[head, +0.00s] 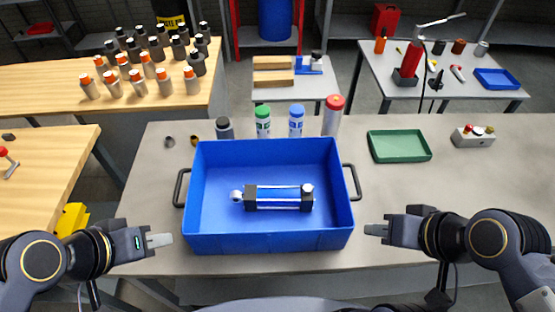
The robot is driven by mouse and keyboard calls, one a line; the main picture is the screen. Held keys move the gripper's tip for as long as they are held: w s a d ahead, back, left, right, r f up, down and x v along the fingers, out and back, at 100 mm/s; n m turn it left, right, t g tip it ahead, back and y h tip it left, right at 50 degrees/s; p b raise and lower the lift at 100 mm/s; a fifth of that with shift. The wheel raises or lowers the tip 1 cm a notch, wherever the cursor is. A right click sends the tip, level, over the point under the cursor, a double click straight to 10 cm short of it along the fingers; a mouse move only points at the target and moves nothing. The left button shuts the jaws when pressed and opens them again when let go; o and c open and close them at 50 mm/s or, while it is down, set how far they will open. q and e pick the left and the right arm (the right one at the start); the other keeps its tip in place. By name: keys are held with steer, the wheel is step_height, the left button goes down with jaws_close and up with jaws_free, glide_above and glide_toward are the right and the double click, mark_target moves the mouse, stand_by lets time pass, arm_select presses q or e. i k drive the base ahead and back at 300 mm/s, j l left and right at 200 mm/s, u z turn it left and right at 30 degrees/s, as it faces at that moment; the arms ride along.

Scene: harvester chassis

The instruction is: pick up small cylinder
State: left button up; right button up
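A small cylinder (278,197) with a silver body and black end blocks lies flat inside the blue bin (270,243), near the middle of its floor. Its round eye end points left and a silver knob sits at its right end. My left gripper (170,240) is outside the bin, just left of its front left corner. My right gripper (368,229) is outside the bin, just right of its front right corner. Both hold nothing that I can see, and both are apart from the cylinder. The gap between the fingers of each is not clear from this angle.
The bin has black handles on its left (180,188) and right (353,182) sides. Several capped bottles (263,122) stand behind it. A green tray (399,146) and a button box (473,136) sit to the right. The table is clear around both grippers.

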mark_target(253, 197)
steer(key=j, duration=0.55)
steer(key=k+j+z, duration=0.1)
steer(key=j, duration=0.5)
steer(key=k+j, duration=0.1)
steer(key=j, duration=0.45)
steer(key=z, duration=0.05)
